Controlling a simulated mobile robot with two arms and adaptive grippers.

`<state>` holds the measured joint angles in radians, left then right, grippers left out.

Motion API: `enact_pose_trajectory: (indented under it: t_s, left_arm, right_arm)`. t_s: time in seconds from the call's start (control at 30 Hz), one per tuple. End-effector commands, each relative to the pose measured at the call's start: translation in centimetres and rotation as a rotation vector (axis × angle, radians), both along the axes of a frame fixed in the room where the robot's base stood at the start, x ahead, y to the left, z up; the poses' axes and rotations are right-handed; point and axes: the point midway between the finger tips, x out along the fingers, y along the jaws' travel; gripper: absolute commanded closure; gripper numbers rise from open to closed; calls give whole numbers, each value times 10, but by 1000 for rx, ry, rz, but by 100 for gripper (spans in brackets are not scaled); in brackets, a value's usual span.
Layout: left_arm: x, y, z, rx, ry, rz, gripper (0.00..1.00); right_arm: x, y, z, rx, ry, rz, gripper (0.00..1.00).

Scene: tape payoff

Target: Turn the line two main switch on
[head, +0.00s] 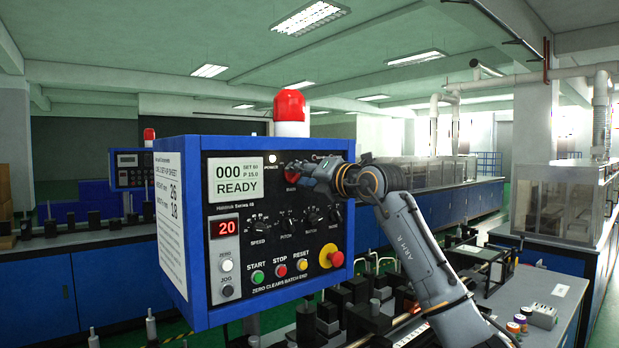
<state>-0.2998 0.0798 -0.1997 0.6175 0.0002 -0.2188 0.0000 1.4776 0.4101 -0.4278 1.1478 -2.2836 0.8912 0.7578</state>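A blue control box (194,225) with a black front panel stands close in front of me. A red knob (291,173), with a small label beneath it, sits at the panel's upper right and is partly hidden by my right gripper (303,172). The fingertips are at the knob, touching or very near it; whether they are closed on it, and the knob's exact angle, cannot be told. The display (236,180) is lit and reads "000" and "READY". The power lamp (272,159) looks bright. My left gripper is not in view.
The panel also has several black knobs (259,226), green, red and yellow buttons (280,270) and a red emergency stop (331,259). A red beacon (290,107) tops the box. A similar box (130,168) stands behind left. Machinery fills the bench below right.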

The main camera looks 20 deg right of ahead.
Motion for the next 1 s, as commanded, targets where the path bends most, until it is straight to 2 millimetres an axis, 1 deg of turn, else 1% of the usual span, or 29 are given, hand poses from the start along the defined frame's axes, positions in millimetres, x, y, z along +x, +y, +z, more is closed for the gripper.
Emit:
enact_pose_trajectory:
  t_s: [0.17,0.27,0.5,0.7,0.83,1.0]
  left_arm:
    - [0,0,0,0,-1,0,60]
    - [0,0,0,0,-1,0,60]
    - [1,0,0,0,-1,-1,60]
    - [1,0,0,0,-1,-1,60]
    - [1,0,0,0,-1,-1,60]
    - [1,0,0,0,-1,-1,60]
  right_arm:
    - [-14,-7,0,0,-2,-1,66]
    - [-28,-12,0,-2,-3,-2,66]
    - [-72,-28,-1,-3,-2,-4,66]
    - [-100,-38,-1,0,1,-2,66]
    - [-109,-40,-1,0,1,-1,66]
    - [-112,-41,-1,1,1,-1,66]
